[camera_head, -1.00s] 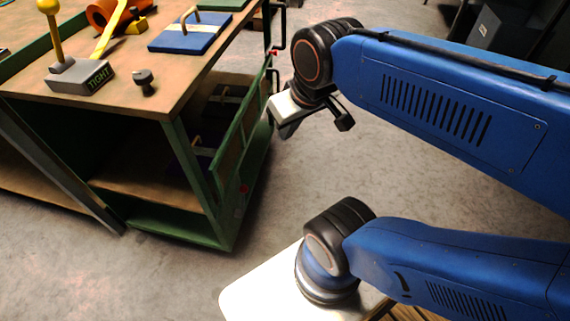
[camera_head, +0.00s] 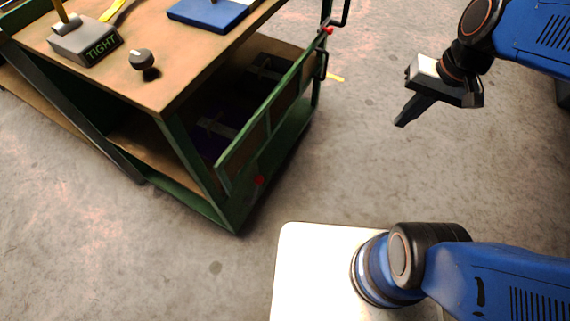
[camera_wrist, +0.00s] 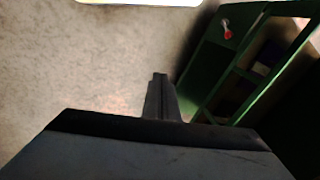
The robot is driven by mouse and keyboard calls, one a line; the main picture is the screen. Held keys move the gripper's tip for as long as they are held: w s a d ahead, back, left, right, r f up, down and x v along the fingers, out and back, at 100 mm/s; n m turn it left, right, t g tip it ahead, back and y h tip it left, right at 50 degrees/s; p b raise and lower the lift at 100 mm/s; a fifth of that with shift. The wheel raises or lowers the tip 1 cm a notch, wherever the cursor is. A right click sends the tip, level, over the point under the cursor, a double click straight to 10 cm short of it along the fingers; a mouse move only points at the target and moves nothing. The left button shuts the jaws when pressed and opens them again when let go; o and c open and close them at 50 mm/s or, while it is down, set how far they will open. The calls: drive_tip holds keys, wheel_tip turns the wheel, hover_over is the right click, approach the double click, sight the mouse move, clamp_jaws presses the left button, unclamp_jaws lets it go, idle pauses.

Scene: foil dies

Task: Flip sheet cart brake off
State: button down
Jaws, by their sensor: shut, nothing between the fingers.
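A green-framed cart or bench (camera_head: 228,208) with a brown top stands at the left in the head view. I cannot tell for sure which is the brake. In the wrist view a red-tipped lever (camera_wrist: 227,34) with a pale stem shows on a green panel (camera_wrist: 209,58). My gripper (camera_head: 402,121) is shut and empty, pointing down over the floor, right of the cart and apart from it. Its fingers (camera_wrist: 160,80) show together in the wrist view.
On the top are a grey block marked TIGHT (camera_head: 88,44), a black knob (camera_head: 143,62) and a blue plate (camera_head: 207,12). Purple and dark items lie on the shelf behind the green rail. Bare grey floor (camera_head: 345,150) lies between the cart and my gripper.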

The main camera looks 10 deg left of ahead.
drive_tip(key=w+a+f+m+g+y, duration=0.2)
drive_tip(key=w+a+f+m+g, duration=0.1)
drive_tip(key=a+f, duration=0.4)
drive_tip(key=w+a+f+m+g+y, duration=0.2)
drive_tip(key=a+f, duration=0.6)
drive_tip(key=f, duration=0.5)
drive_tip(key=w+a+f+m+g+y, duration=0.2)
drive_tip(key=w+a+f+m+g, duration=0.2)
drive_tip(key=a+f, duration=0.3)
drive_tip(key=shift+w+a+f+m+g+y, duration=0.15)
drive_tip(key=shift+a+f+m+g+y, duration=0.35)
drive_tip(key=shift+f, duration=1.25)
drive_tip(key=shift+d, duration=0.1)
drive_tip(key=a+r+x, duration=0.1)
drive_tip(key=r+x, duration=0.1)
drive_tip(key=x, duration=1)
drive_tip(key=shift+s+a, duration=0.2)
drive_tip(key=shift+s, duration=0.35)
drive_tip(key=shift+r, duration=0.1)
